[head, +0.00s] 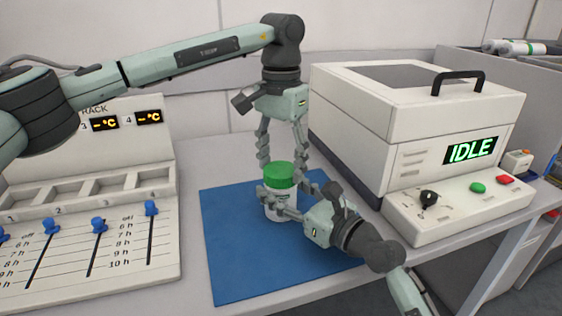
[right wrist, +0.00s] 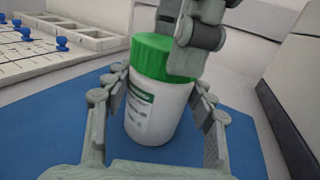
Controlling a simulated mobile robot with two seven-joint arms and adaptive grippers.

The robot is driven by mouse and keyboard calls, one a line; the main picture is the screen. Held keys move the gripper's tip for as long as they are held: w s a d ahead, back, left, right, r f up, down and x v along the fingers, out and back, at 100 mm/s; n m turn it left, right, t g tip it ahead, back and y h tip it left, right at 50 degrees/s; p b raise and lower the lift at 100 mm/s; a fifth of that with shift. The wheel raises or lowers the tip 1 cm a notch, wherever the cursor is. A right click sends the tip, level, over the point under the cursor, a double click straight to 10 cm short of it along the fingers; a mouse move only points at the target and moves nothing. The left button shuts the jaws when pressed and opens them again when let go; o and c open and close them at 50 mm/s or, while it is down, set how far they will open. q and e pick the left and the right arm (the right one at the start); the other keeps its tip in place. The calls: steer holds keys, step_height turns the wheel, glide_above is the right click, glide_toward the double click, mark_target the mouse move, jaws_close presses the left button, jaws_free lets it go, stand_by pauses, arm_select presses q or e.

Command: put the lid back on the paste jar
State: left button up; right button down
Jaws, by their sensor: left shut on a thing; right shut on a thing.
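The paste jar (head: 281,211) is white with a label and stands upright on the blue mat (head: 231,262). It also shows in the right wrist view (right wrist: 157,112). The green lid (head: 279,175) is on the jar's mouth; I cannot tell whether it is screwed tight. My left gripper (head: 281,162) comes down from above and is shut on the lid. My right gripper (head: 283,200) reaches in from the right, low down, and is shut on the jar's body, one finger on each side. The left fingers hide part of the lid in the right wrist view.
A white machine (head: 422,139) with an IDLE display stands right of the mat. A rack (head: 92,215) with blue sliders and empty compartments stands on the left. The mat is clear around the jar. The table's front edge runs along the lower right.

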arm_select(q)
steer(key=o, duration=0.8)
steer(key=shift+c, duration=0.2)
steer(key=shift+r, duration=0.1)
steer(key=shift+r, duration=2.2)
steer(key=shift+c, duration=0.3)
